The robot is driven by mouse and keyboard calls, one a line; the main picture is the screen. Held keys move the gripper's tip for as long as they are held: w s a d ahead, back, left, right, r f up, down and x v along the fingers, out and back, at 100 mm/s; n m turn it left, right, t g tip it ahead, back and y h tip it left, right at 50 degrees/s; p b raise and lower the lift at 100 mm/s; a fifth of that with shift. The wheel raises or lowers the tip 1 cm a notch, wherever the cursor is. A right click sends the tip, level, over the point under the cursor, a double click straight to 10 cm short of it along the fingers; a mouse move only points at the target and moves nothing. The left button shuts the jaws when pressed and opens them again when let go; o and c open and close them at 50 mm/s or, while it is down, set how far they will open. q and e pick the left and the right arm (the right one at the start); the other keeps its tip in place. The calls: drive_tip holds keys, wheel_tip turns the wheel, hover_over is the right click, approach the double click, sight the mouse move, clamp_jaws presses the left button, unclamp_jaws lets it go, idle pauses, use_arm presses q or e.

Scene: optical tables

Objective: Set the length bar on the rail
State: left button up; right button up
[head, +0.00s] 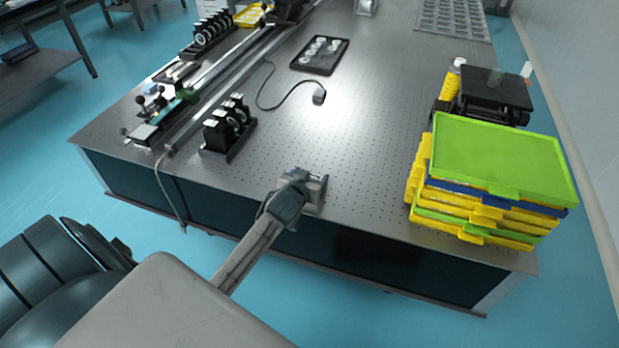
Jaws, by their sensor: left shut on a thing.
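A long rail (222,87) runs along the left side of the optical table, from the near left corner toward the back. A green part and a pale flat piece (146,132) sit at its near end. My left gripper (316,184) is over the table's front edge area, well to the right of the rail's near end. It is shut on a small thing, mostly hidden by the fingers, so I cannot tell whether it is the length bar. I cannot make out a length bar elsewhere. My right gripper is not in view.
A black rack of mounted optics (228,130) stands right of the rail. Stacked green and yellow trays (490,160) fill the right side.

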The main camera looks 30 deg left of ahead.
use_arm(q)
drive_tip(key=shift+r, duration=0.15)
wheel_tip(320, 180, up, 4)
drive_tip(key=shift+f+b, duration=0.25)
drive_tip(key=shift+b, duration=0.2)
drive_tip(key=s+d+r+b, duration=0.1)
drive_tip(key=s+d, duration=0.3)
drive_tip(key=s, duration=0.2)
drive_tip(key=s+d+b, duration=0.2)
drive_tip(key=s+d, duration=0.2)
drive_tip(key=s, duration=0.3)
drive_tip(key=w+d+r+m+h, duration=0.2)
drive_tip(key=w+d+r+h, duration=0.1)
drive_tip(key=w+d+r, duration=0.3)
drive_tip(key=shift+w+d+r+m+t, duration=0.3)
drive_tip(key=shift+w+d, duration=0.45)
drive_tip(key=shift+w, duration=0.2)
